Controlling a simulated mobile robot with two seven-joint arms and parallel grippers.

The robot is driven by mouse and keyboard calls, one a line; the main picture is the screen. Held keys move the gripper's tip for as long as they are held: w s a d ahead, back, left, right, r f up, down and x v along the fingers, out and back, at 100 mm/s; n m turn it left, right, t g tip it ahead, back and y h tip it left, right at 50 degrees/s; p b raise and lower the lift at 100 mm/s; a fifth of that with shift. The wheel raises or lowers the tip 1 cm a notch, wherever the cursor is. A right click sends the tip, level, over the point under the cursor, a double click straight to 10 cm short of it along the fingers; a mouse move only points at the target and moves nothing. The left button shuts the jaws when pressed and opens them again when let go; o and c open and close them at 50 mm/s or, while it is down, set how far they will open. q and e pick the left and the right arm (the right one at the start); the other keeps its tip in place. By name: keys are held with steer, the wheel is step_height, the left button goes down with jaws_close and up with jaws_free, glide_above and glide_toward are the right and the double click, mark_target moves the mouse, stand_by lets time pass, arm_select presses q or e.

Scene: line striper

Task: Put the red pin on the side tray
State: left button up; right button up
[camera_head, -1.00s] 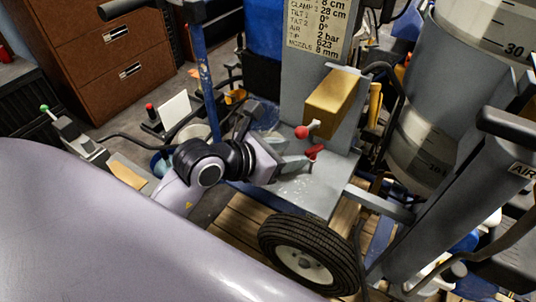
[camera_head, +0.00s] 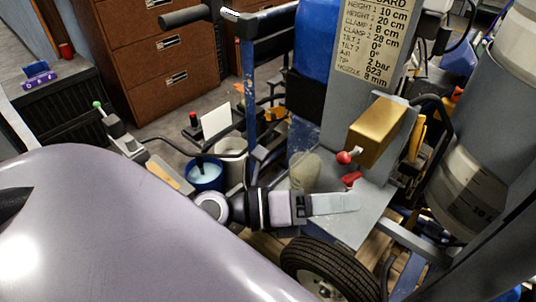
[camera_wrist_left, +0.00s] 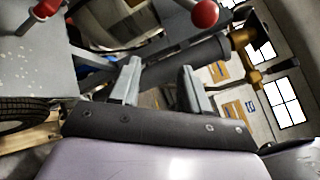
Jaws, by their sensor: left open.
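A small red pin (camera_head: 350,179) stands by the grey, paint-specked plate (camera_head: 345,228) of the machine, below a red ball knob (camera_head: 344,157). In the left wrist view a red-handled piece (camera_wrist_left: 28,18), which looks like the pin, is at the upper left above the specked plate. My left gripper (camera_head: 335,203) is just below the pin in the head view, fingers pointing right. In the left wrist view its two fingers (camera_wrist_left: 160,85) are apart with nothing held between them. I cannot tell which surface is the side tray. My right gripper is not in view.
A gold box (camera_head: 377,131) is beside the knob. A black tyre (camera_head: 330,268) is below the plate. A blue bucket (camera_head: 206,174) and a blue post (camera_head: 249,85) stand left of my gripper. A large grey-white tank (camera_head: 462,185) is at the right.

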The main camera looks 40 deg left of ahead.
arm_select(q)
steer(key=a+f+n+t+y, duration=0.2)
steer(key=a+f+n+y, duration=0.3)
steer(key=n, duration=0.7)
steer(key=a+f+n+t+y, duration=0.2)
steer(key=a+f+n+y, duration=0.4)
steer(key=n, duration=0.6)
steer(key=s+d+f+n+g, duration=0.1)
steer(key=s+f+n+g, duration=0.2)
steer(key=f, duration=0.5)
steer(key=s+d+f+n+g, duration=0.2)
steer(key=s+f+n+g, duration=0.1)
steer(key=f, duration=0.4)
steer(key=shift+s+f+n, duration=0.4)
steer(key=shift+s+n, duration=0.3)
steer(key=shift+n, duration=0.4)
steer(key=shift+w+d, duration=0.1)
